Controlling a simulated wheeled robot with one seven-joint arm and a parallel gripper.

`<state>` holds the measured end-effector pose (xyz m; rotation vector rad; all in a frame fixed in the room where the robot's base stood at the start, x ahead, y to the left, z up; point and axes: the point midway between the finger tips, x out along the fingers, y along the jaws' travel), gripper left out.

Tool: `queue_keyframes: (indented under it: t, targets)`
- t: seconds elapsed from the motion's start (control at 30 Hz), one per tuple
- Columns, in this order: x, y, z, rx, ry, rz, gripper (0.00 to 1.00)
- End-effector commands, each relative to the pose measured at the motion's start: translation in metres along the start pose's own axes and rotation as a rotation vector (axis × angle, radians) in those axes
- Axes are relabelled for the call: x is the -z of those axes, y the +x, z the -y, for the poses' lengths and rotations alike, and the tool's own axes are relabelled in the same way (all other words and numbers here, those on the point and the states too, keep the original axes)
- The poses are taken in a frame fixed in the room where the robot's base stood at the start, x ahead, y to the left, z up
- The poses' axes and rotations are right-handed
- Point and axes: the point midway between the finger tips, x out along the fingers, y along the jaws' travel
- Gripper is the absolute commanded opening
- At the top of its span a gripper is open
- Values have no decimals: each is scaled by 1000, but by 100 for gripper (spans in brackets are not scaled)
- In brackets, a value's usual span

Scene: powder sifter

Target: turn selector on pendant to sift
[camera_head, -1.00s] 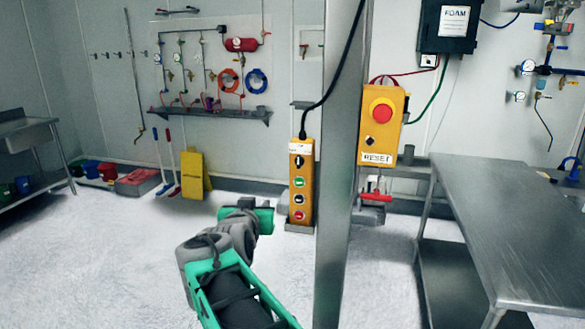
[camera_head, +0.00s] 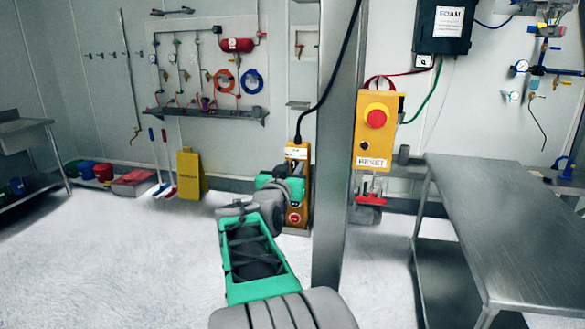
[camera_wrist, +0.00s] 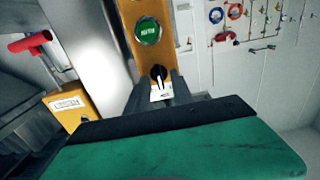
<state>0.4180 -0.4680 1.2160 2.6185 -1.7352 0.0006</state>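The orange pendant (camera_head: 295,217) hangs upright on its black cable just left of the steel post. My arm covers its middle in the head view. In the wrist view the pendant (camera_wrist: 134,50) shows upside down, with a green button (camera_wrist: 148,30) and the black selector (camera_wrist: 158,73) beside a white label (camera_wrist: 160,93). My gripper (camera_wrist: 158,82) points at the selector end. Its two dark fingers stand apart, one on each side of the selector. I cannot tell whether they touch it.
The steel post (camera_head: 335,180) stands close to the right of my wrist. An orange reset box (camera_head: 367,140) with a red button is right of it. A steel table (camera_head: 490,220) fills the right.

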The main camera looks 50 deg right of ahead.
Motion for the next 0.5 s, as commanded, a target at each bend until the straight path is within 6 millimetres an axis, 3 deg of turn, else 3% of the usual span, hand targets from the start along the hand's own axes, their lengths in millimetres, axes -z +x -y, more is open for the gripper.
queue_keyframes:
  t: [0.3, 0.5]
  targets:
    - [0, 0, 0, 1, 0, 0, 1]
    - [0, 0, 1, 1, 0, 1, 0]
